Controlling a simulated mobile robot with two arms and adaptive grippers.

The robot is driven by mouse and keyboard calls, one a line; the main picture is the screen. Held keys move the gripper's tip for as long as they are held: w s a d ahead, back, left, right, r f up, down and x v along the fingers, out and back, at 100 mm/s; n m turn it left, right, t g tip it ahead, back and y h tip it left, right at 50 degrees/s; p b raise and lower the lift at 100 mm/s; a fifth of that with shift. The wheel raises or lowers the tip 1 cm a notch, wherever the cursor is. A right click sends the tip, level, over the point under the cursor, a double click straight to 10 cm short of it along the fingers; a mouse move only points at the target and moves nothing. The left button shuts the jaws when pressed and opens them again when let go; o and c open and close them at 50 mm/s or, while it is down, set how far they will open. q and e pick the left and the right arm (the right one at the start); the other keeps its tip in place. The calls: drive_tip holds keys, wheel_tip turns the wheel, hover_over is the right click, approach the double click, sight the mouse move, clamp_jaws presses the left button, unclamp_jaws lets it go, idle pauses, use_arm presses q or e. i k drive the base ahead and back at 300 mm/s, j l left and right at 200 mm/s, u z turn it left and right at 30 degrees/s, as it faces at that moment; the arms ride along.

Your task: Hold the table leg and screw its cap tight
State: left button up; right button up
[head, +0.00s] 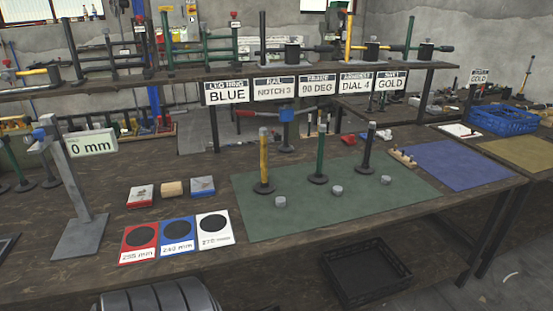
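Three upright table legs stand on a green mat (330,222): a yellow leg (264,158), a green leg (321,150) and a black leg (370,145). Each has a dark round foot on the mat. Three small grey round pieces, which look like caps, lie in front of them: a left cap (280,202), a middle cap (336,191) and a right cap (386,180). Each lies apart from its leg. Neither of my grippers is in view.
A height gauge (70,190) reading 0 mm stands at left. Red, blue and white cards (215,230) lie beside the mat. A blue mat (440,165) is at right. Signs (227,92) hang from a rear shelf. A black crate (368,272) sits below the table's front edge.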

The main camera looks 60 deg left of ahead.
sight(317, 177)
drive_tip(key=u, duration=1.55)
